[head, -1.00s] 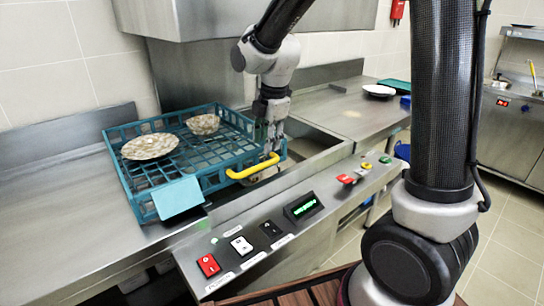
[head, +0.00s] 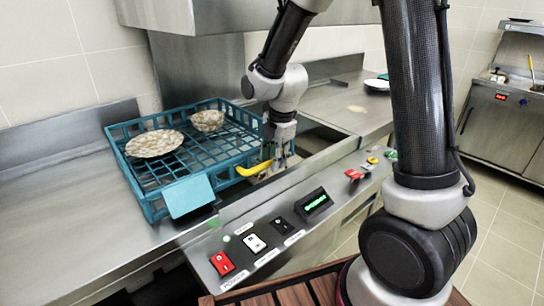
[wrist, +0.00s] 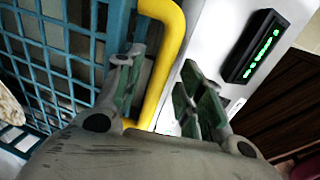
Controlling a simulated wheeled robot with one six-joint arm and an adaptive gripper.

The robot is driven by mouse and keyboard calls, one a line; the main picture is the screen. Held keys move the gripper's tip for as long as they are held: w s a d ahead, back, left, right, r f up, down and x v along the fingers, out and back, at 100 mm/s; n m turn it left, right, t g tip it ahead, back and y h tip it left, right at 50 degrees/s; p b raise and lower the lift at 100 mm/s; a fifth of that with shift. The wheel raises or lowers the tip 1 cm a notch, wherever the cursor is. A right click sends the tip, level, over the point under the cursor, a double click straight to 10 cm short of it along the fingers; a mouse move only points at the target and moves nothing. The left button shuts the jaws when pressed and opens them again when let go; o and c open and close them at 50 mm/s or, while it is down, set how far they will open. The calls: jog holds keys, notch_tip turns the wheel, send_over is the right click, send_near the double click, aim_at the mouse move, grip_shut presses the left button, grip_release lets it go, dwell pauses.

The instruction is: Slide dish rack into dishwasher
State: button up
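The teal dish rack (head: 152,207) sits on the steel counter, its right end by the dishwasher opening (head: 308,143) in the head view. It carries a patterned plate (head: 155,143) and a patterned bowl (head: 208,121). Its yellow handle (head: 253,169) is on the front right side. My gripper (head: 278,160) is at the handle's right end and hides part of it. In the wrist view, the yellow handle (wrist: 168,62) passes between the two green-padded fingers of my gripper (wrist: 162,95). The fingers stand apart, with a gap beside the handle.
A control panel (head: 268,235) with switches and a green display (head: 315,200) runs along the front, close to my gripper. A steel hood (head: 200,15) hangs above the rack. A white plate (head: 377,85) lies on the far right counter. Bare counter (head: 60,215) lies left of the rack.

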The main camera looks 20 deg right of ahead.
grip_shut()
jog(key=shift+d, duration=0.15)
jog(key=w+d, duration=0.3)
jog(key=d, duration=0.4)
jog(key=w+d, duration=0.3)
jog(key=d, duration=0.4)
jog(key=w+d, duration=0.3)
jog(key=d, duration=0.4)
jog(key=shift+d, duration=0.15)
grip_release()
jog(key=shift+s, duration=0.1)
